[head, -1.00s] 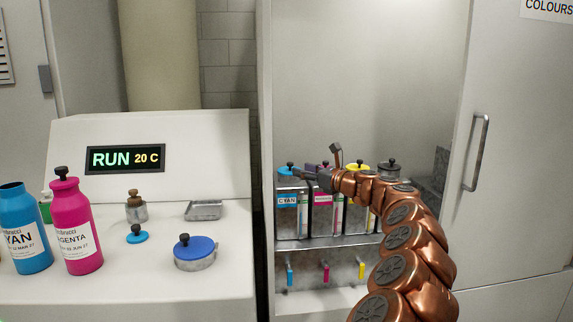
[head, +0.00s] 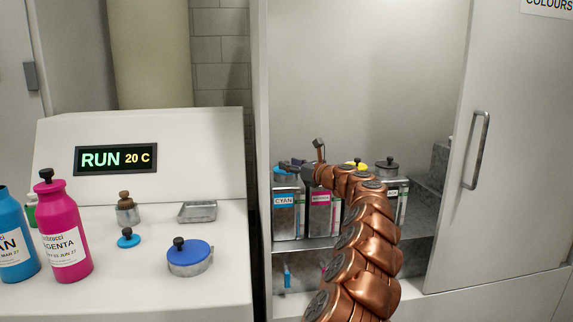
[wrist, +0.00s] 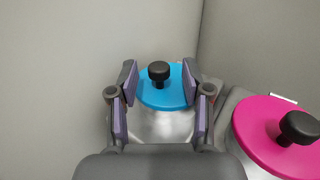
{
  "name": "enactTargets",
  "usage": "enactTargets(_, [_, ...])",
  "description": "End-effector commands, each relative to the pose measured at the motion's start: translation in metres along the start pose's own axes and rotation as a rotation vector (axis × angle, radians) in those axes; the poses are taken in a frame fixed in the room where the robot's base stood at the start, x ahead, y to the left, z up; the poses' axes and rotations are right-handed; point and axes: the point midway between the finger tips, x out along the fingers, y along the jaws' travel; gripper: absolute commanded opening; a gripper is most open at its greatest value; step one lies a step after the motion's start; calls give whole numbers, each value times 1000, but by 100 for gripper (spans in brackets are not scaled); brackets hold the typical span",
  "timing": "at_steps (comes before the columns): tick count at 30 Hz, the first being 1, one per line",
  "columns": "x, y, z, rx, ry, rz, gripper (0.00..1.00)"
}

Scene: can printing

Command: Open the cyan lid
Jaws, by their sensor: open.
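The cyan lid (wrist: 166,98) is a round blue disc with a black knob (wrist: 158,72), seated on a metal container in the wrist view. In the head view its edge (head: 281,178) shows above the container labelled CYAN (head: 287,208), partly hidden by my gripper (head: 298,167). In the wrist view my gripper (wrist: 159,76) is open, its purple-padded fingers on either side of the lid and knob. The knob stands between the fingertips with gaps on both sides. I cannot tell the exact height of the fingers against the lid.
The magenta lid (wrist: 262,128) with its black knob is close at the right. The yellow lid (head: 356,164) and a dark lid (head: 387,167) stand further right on the cabinet shelf. Grey walls are close behind and left. The bench at left holds bottles and a blue-lidded dish (head: 190,255).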

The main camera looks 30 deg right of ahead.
Motion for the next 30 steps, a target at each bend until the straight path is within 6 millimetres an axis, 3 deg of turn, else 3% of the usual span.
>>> enactTargets(10, [19, 1, 0, -3, 1, 1, 49])
enactTargets(23, [22, 2, 0, -1, 0, 2, 49])
enactTargets(30, [22, 2, 0, -1, 0, 2, 24])
